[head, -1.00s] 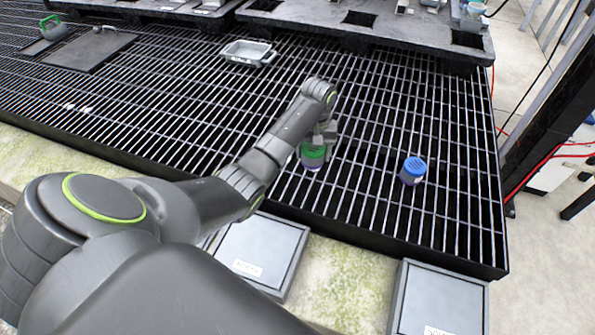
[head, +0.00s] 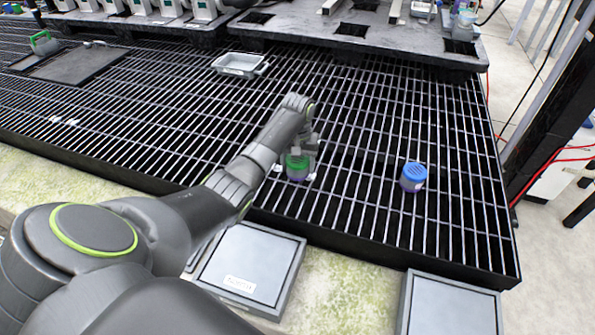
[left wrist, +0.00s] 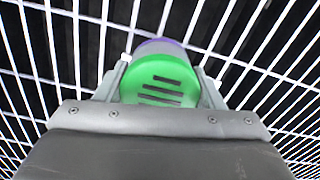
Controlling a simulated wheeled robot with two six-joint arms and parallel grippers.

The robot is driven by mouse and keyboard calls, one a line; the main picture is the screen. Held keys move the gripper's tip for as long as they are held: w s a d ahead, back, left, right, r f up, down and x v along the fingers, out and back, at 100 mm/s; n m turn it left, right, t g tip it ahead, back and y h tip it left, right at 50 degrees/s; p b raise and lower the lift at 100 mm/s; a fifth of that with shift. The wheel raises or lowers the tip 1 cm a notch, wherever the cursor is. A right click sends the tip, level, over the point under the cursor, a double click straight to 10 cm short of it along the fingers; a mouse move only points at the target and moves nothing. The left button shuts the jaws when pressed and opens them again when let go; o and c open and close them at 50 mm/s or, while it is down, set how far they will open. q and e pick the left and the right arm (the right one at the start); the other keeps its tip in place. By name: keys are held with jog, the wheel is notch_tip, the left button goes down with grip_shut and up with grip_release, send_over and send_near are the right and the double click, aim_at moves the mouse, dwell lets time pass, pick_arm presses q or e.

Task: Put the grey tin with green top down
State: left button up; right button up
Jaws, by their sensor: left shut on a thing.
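The tin with the green top (head: 297,165) is in my left gripper (head: 300,172), over the black grating (head: 400,225) in the head view. Below the green top its body looks grey-purple. In the left wrist view the green slotted top (left wrist: 160,82) faces the camera, with a finger on each side of the tin and a purple edge beyond it. My left gripper is shut on the tin. I cannot tell whether the tin's bottom touches the grating. My right gripper is not in view.
A blue-topped tin (head: 413,177) stands on the grating to the right. A grey tray (head: 240,65) lies further back. Two grey square panels, one near left (head: 250,265) and one near right (head: 450,308), lie by the front edge. The grating around the held tin is clear.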

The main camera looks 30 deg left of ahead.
pick_arm(q)
notch_tip(320, 180, down, 2)
jog(key=shift+f, duration=0.15)
jog(key=o, duration=1)
